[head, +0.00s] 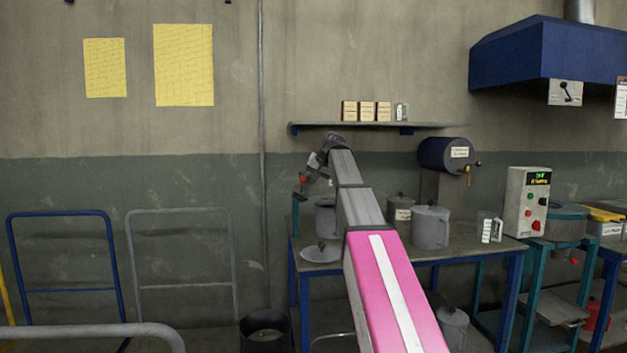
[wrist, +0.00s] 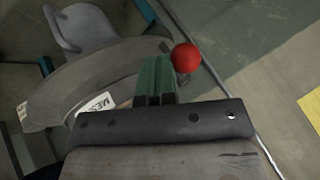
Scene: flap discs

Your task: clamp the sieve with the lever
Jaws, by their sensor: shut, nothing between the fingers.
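My gripper (head: 313,166) is raised at the far end of my arm, above the left end of the table. In the wrist view its green fingers (wrist: 154,82) are shut with nothing between them. A red ball knob (wrist: 186,58), seemingly the lever's end, shows just right of the fingertips; I cannot tell whether they touch. The knob also shows in the head view (head: 302,179), below my gripper. A grey curved body (wrist: 75,82) with a partly hidden label reading "MES" lies left of the fingers and may be the sieve. The clamp is mostly hidden.
The table (head: 505,246) holds a grey lidded pot (head: 430,228), a glass jug (head: 489,228) and a round lid (head: 320,252). A shelf (head: 375,126) hangs on the wall above. A control box (head: 527,201) stands at the right. A black bin (head: 265,330) is on the floor.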

